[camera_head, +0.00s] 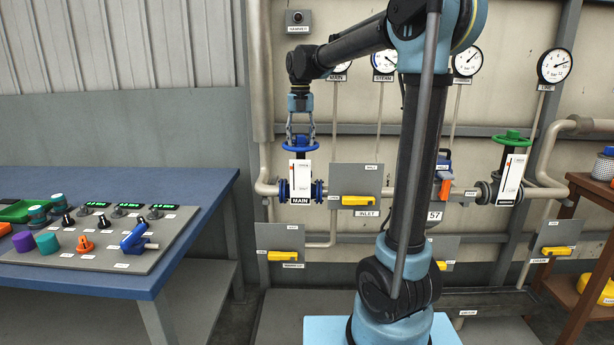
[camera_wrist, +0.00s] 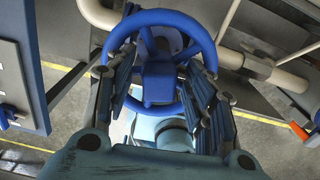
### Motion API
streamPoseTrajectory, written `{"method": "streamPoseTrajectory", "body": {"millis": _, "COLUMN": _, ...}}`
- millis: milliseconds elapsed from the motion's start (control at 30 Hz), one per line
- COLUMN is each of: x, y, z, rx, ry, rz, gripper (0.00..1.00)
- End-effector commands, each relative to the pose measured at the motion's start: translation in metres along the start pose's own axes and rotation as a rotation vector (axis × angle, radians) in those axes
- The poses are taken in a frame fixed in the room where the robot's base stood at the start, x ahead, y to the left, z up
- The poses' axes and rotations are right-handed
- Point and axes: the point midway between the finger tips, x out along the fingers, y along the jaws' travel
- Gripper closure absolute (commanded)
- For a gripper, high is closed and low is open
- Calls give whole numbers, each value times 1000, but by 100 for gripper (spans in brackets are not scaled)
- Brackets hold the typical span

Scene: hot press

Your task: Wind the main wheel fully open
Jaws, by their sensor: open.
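The main wheel is a blue handwheel (camera_head: 300,146) on top of the white valve body labelled MAIN (camera_head: 300,172), on the pipe at the back wall. My gripper (camera_head: 300,138) points down at the wheel from above. In the wrist view the blue wheel (camera_wrist: 160,17) lies between and beyond the open fingers of my gripper (camera_wrist: 158,85). The fingers are on either side of the wheel, near its rim. I cannot tell whether they touch it.
A yellow INLET lever (camera_head: 358,201) sits to the right of the valve. A green handwheel (camera_head: 511,137) stands farther right, beyond my arm. A blue table (camera_head: 190,195) with a control panel (camera_head: 120,240) stands at left. Pressure gauges (camera_head: 555,65) hang above.

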Motion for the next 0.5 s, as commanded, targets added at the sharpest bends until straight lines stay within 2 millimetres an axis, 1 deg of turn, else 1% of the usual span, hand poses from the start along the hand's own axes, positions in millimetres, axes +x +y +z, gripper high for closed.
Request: {"method": "streamPoseTrajectory", "body": {"millis": 500, "x": 0, "y": 0, "z": 0, "rx": 347, "ry": 0, "rz": 0, "gripper": 50}}
